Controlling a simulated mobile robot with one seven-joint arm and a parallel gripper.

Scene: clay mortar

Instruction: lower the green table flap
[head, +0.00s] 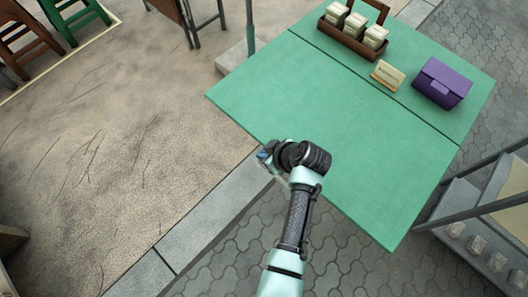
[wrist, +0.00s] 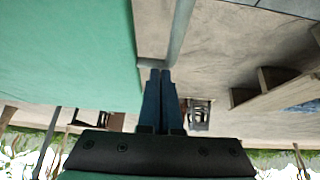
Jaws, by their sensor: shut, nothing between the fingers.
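The green table flap (head: 320,120) is the near part of a green table and lies level with the rear part (head: 400,62). A dark seam divides the two. My gripper (head: 264,156) is at the flap's near left edge in the head view, empty, and my wrist covers part of that edge. In the wrist view my gripper's dark blue fingers (wrist: 161,72) are together. A broad green surface (wrist: 65,50), apparently the flap, fills the left there. I cannot tell whether the fingers touch it. No support under the flap shows clearly.
A wooden carrier with pale packets (head: 345,45), a small card stand (head: 388,75) and a purple box (head: 441,83) stand on the rear part. A green post (head: 250,28) rises beside the table. Grey shelving (head: 470,225) is at right. Paving in front is clear.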

